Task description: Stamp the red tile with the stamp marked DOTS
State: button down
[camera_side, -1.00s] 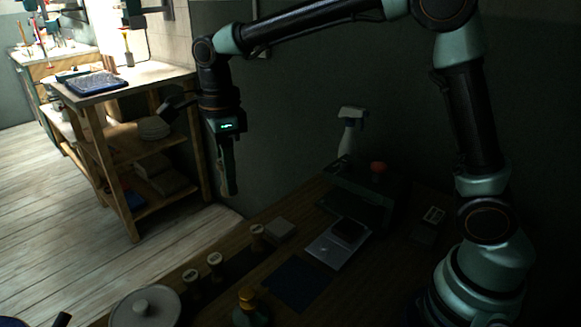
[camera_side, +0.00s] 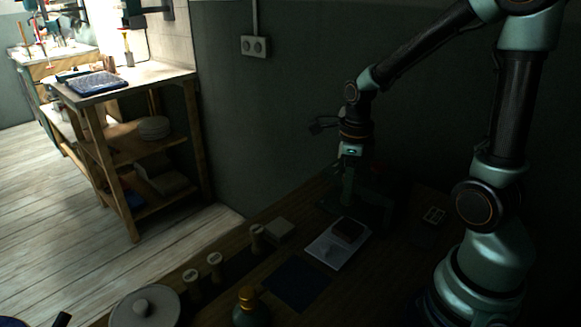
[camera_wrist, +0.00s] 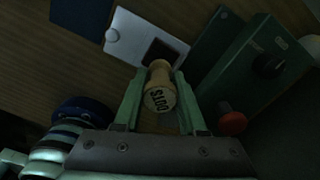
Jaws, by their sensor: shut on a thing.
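My gripper (camera_wrist: 158,100) is shut on a wooden stamp (camera_wrist: 160,93). The stamp's round end, lettered DOTS, faces the wrist camera; its other end is partly hidden. In the side view my gripper (camera_side: 347,192) hangs above the back of the bench, pointing down, and the stamp cannot be made out there. A dark square (camera_side: 348,229) lies on a pale board (camera_side: 325,252) in front of it. The square (camera_wrist: 165,49) and board (camera_wrist: 128,38) also show beyond the stamp in the wrist view. The light is too dim to tell whether the square is the red tile.
A green box (camera_wrist: 245,68) with a red button (camera_wrist: 231,121) is near my gripper.

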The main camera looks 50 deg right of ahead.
jog(key=shift+s+d+f, duration=0.3)
jog(key=shift+s+f, duration=0.05)
jog(key=shift+s, duration=0.15)
send_over(349, 227)
jog(key=shift+w+f, duration=0.1)
jog(key=shift+f, duration=2.75)
jog(key=shift+f, duration=0.65)
jog(key=shift+r, duration=3.6)
